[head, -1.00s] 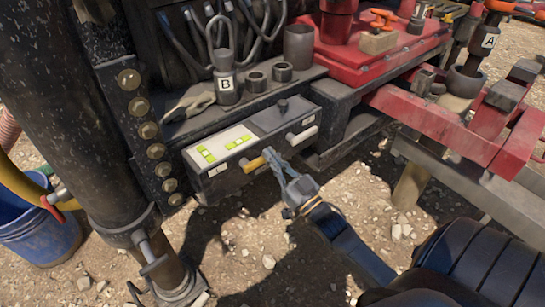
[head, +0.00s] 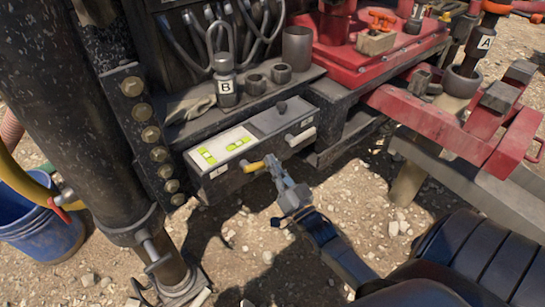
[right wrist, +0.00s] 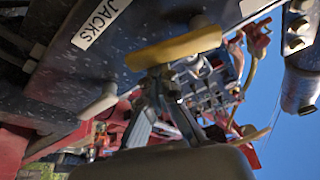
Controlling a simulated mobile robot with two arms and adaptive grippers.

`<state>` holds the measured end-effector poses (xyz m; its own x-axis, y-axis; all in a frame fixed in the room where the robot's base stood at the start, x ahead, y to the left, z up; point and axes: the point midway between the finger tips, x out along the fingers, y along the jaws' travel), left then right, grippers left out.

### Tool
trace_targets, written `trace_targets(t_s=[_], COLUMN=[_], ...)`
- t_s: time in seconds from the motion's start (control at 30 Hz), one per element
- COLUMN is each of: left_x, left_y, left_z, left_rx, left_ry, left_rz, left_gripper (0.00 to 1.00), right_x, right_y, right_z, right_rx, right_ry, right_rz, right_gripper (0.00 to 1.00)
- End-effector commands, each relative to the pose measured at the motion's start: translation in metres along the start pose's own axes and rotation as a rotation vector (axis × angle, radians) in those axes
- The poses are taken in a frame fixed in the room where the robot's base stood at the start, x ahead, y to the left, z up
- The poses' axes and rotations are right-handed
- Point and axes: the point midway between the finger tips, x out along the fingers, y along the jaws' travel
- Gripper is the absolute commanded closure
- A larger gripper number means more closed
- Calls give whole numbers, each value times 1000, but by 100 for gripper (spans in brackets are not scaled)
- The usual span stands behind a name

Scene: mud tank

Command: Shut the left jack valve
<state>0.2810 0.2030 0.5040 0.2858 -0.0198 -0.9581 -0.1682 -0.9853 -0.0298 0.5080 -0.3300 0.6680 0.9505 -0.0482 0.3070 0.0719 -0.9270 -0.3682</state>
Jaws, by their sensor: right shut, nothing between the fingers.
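A dark valve box (head: 283,113) with a white top panel and green level vials is fixed to the rig frame. A yellow lever (head: 252,166) sticks out of its front face, and a white lever (head: 301,136) sits farther right. My right gripper (head: 272,163) is shut and empty, its fingertips at the free end of the yellow lever; whether they touch it I cannot tell. In the right wrist view the yellow lever (right wrist: 175,47) lies across just beyond the fingers (right wrist: 160,85), near a JACKS label (right wrist: 100,25). The white lever (right wrist: 98,104) shows there too. My left gripper is out of view.
A thick black jack leg (head: 75,120) with a bolted plate stands at the left, by a blue bucket (head: 40,235). A red frame (head: 430,115) and a grey beam (head: 470,180) are at the right. Open gravel lies below the box.

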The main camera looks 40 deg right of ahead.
Motion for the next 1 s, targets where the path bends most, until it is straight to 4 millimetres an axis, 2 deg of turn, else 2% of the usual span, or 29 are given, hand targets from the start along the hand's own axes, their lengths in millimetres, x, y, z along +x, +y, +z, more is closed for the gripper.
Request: trace_targets(t_s=[0.27,0.5,0.8,1.0], left_x=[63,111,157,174], left_y=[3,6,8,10], left_z=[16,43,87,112], left_rx=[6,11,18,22], left_ry=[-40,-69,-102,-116], left_rz=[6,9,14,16], left_gripper=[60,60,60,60], right_x=[-4,-8,-13,-16], right_y=[0,0,-5,-8], right_z=[12,24,39,48], right_rx=[252,467,737,900], right_ry=[-1,-1,-2,-1], right_rz=[88,164,257,315], right_gripper=[100,100,100,100])
